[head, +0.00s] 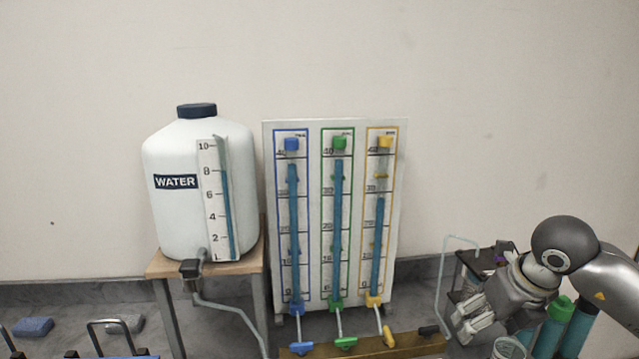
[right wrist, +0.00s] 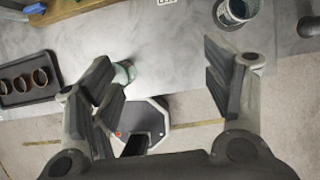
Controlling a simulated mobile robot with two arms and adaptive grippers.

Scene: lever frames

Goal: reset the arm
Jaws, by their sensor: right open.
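My right arm (head: 615,275) comes in from the right edge in the head view. Its gripper (head: 470,322) is at the lower right, right of the lever board and over the bench. In the right wrist view the gripper (right wrist: 162,82) is open, its two dark-padded fingers wide apart with nothing held between them. A pale cup-like thing (right wrist: 125,72) shows beyond the left finger, apart from the pads as far as I can tell. My left gripper is not in view.
A gauge panel (head: 400,200) stands behind blue (head: 302,348), green (head: 346,343) and yellow (head: 388,336) levers. A water tank (head: 180,215) stands left. Green-capped bottles (head: 560,308) and a clear cup (head: 508,348) are near my right arm. A dark tray (right wrist: 12,98) holds several rings.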

